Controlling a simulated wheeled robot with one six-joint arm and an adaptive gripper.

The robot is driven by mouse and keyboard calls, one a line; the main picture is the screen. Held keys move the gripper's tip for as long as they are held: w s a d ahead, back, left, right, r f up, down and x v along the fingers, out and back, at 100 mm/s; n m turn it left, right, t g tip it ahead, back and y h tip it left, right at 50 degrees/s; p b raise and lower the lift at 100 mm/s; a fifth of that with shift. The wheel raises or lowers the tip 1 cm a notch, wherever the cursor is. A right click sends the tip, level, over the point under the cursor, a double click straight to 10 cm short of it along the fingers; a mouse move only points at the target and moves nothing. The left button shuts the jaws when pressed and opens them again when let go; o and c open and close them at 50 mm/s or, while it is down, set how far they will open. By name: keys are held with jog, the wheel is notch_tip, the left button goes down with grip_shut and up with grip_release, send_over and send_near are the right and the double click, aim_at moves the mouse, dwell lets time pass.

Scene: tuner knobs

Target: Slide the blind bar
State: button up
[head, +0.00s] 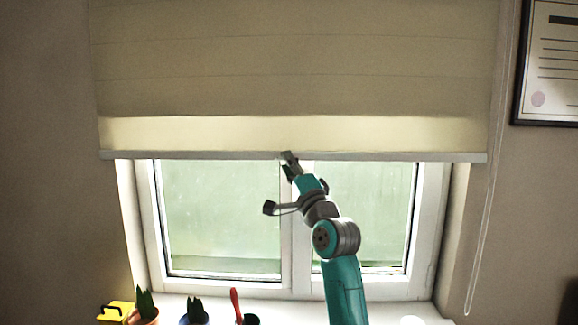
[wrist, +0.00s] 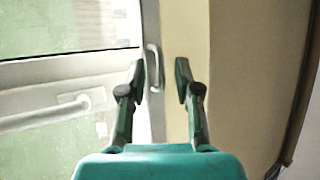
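The blind bar (head: 400,157) is a thin grey-white bar along the lower edge of the beige blind (head: 300,60), across the upper part of the window. My gripper (head: 290,165) reaches up to the middle of the bar in the head view. In the wrist view the scene is turned, with the bar (wrist: 151,25) running up the picture. My gripper (wrist: 160,72) is open there, its two fingers apart. A small pale loop handle (wrist: 153,67) shows between the fingertips, nearer the left finger. I cannot tell whether either finger touches it.
The window (head: 215,215) is below the bar, with a window handle (wrist: 70,110) in the wrist view. Potted plants (head: 146,308) and a yellow object (head: 115,312) stand on the sill (head: 300,311). A cord (head: 487,230) hangs right; a framed certificate (head: 552,60) is on the wall.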

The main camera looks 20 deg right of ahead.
jog(key=v, duration=1.2)
dwell(0.4)
jog(key=s+f+n+g+h, duration=0.15)
jog(key=s+f, duration=0.25)
jog(key=f, duration=0.7)
jog(key=s+f+m+h, duration=0.1)
jog(key=s+f+h, duration=0.15)
jog(key=f, duration=0.95)
jog(key=s+f+n+g, duration=0.2)
jog(key=s+f+n, duration=0.1)
jog(key=s+f, duration=1.2)
jog(key=s+a+f+n+g+h, duration=0.15)
jog(key=s+f, duration=0.25)
jog(key=s, duration=0.5)
jog(key=s+f+n+g+y, duration=0.1)
jog(key=s+f+n, duration=0.25)
jog(key=s, duration=0.65)
jog(key=s+a+r+n+g, duration=0.1)
jog(key=s+n, duration=0.3)
jog(key=s, duration=1.1)
jog(key=shift+s+r+n+g, duration=0.2)
jog(key=shift+n+g, duration=0.15)
jog(key=shift+g, duration=0.25)
